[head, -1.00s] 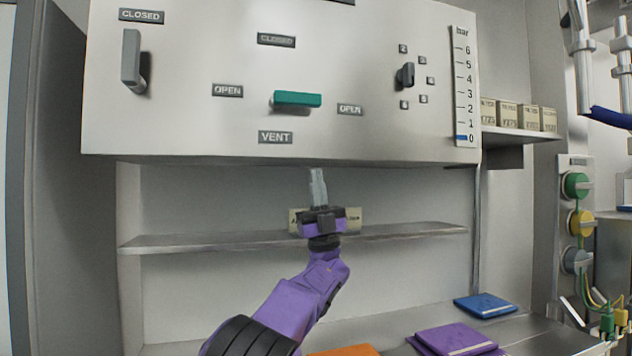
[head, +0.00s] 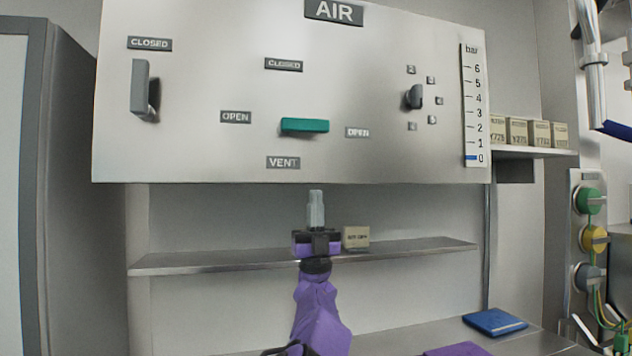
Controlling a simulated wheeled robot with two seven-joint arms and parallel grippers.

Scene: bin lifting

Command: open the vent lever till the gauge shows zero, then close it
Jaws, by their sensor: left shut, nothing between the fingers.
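The green vent lever (head: 305,125) lies horizontal on the pale air panel, between two OPEN labels (head: 236,117), above the VENT label (head: 283,162) and below a CLOSED label (head: 283,64). The gauge (head: 476,105) at the panel's right has a bar scale, and its blue mark (head: 472,158) is at 0. My left gripper (head: 316,207) has a purple and black body and points up. It is shut and empty, just below the panel's bottom edge and apart from the lever. My right gripper is out of view.
A grey lever (head: 140,88) stands upright beside another CLOSED label (head: 149,43). A dark knob (head: 413,97) is left of the gauge. A shelf (head: 420,248) with a small box (head: 356,237) runs behind my left gripper. Several boxes stand on a right shelf.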

